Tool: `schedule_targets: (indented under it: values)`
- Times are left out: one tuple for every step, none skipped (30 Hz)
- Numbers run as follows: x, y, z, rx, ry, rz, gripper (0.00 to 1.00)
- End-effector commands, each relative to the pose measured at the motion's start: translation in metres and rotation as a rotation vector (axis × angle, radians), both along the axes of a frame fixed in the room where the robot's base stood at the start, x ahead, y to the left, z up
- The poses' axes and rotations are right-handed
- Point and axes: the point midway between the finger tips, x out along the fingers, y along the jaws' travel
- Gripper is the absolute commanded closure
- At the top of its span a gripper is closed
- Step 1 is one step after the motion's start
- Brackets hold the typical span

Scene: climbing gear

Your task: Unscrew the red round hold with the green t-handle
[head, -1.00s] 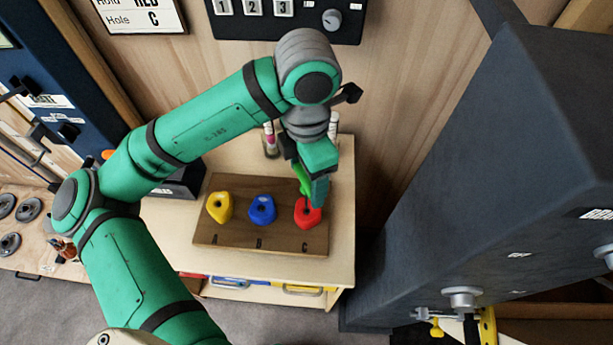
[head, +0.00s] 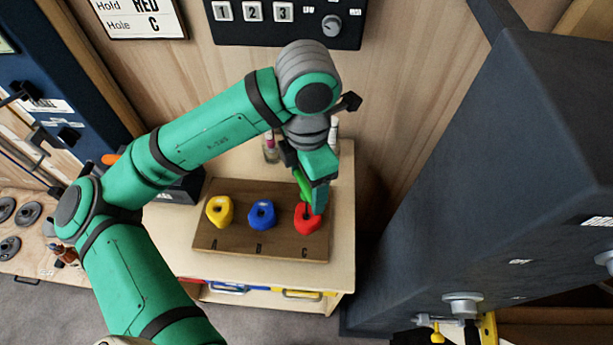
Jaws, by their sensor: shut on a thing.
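The red round hold (head: 307,218) sits at the right end of a brown wooden board (head: 230,247), above the letter C. My gripper (head: 309,199) is directly over it and shut on the green t-handle (head: 302,185), part of which shows at the left of the fingers. The tool's lower end points down at the red hold. The fingers hide where the tool meets the hold, so I cannot tell whether it is seated in the bolt.
A yellow hold (head: 219,212) and a blue hold (head: 262,214) sit on the same board to the left. The board lies on a pale wooden cabinet (head: 343,220). Small bottles (head: 270,150) stand behind my wrist. A large dark grey block (head: 480,190) rises at the right.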

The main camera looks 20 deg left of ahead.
Motion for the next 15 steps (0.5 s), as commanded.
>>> schedule_targets:
  values:
    - [-0.0001, -0.0004, -0.0032, -0.001, -0.001, 0.0, 0.59]
    - [-0.0001, -0.0005, -0.0043, -0.001, -0.001, -0.001, 0.59]
    - [0.0, -0.0005, -0.0051, -0.001, -0.001, -0.001, 0.59]
    - [0.0, -0.0004, -0.0054, 0.0, -0.001, -0.001, 0.59]
    - [0.0, -0.0004, -0.0054, 0.0, -0.001, -0.001, 0.59]
    - [0.0, -0.0002, -0.0053, 0.0, -0.001, 0.0, 0.59]
    - [0.0, 0.0, -0.0053, 0.001, -0.001, 0.0, 0.59]
    - [-0.0001, 0.0002, -0.0052, 0.001, -0.001, 0.001, 0.59]
    - [-0.0002, 0.0005, -0.0052, 0.001, -0.001, 0.001, 0.59]
    - [-0.0002, 0.0007, -0.0053, 0.001, -0.001, 0.002, 0.59]
    - [-0.0003, 0.0009, -0.0055, 0.001, -0.001, 0.002, 0.59]
    - [-0.0004, 0.0012, -0.0059, 0.0, 0.0, 0.003, 0.59]
    - [-0.0005, 0.0014, -0.0065, 0.0, 0.0, 0.003, 0.59]
    - [-0.0004, 0.0016, -0.0073, 0.0, 0.0, 0.004, 0.59]
    - [-0.0005, 0.0018, -0.0086, 0.0, 0.0, 0.004, 0.59]
